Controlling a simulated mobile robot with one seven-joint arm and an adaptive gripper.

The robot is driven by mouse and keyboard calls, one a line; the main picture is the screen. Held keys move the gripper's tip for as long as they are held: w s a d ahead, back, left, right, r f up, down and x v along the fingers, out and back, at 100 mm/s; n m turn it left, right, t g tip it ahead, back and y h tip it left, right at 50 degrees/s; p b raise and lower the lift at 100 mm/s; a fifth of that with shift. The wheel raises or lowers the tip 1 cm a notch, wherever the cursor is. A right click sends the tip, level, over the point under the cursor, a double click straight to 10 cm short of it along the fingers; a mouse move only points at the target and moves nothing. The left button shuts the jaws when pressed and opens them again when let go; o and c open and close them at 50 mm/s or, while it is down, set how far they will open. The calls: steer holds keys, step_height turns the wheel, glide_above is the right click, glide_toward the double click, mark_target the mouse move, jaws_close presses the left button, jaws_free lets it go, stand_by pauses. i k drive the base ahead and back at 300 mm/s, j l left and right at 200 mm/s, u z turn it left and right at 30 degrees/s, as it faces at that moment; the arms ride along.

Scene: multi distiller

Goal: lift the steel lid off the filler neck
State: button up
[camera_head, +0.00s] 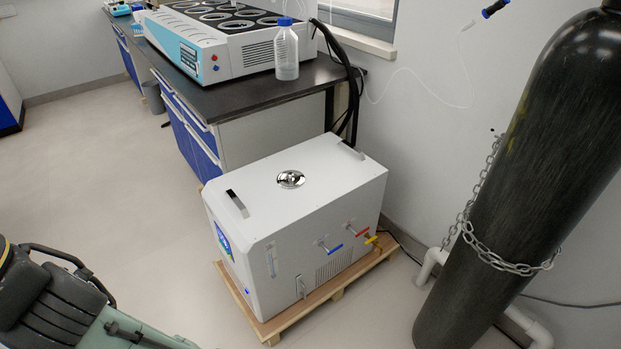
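The steel lid (290,179) is a small, round, shiny disc with a raised centre. It sits on the flat top of a white box-shaped unit (325,165), near the middle of that top. The filler neck is hidden beneath the lid. Dark and green parts at the lower left appear to be my own arm, well to the left of the unit. I cannot make out my gripper's fingers in this view, and nothing touches the lid.
The unit stands on a wooden pallet (333,295), with taps on its front. A black gas cylinder (520,175) with a chain (495,257) stands at right. Behind is a dark-topped bench (255,95) with a bottle (286,52) and black hoses (353,95). The left floor is clear.

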mark_target(289, 180)
steer(key=u, duration=0.15)
steer(key=i+z, duration=0.15)
steer(key=i, duration=0.3)
steer(key=i+j+z, duration=0.1)
steer(key=i, duration=0.35)
steer(key=i+j+z, duration=0.15)
steer(key=i, duration=0.25)
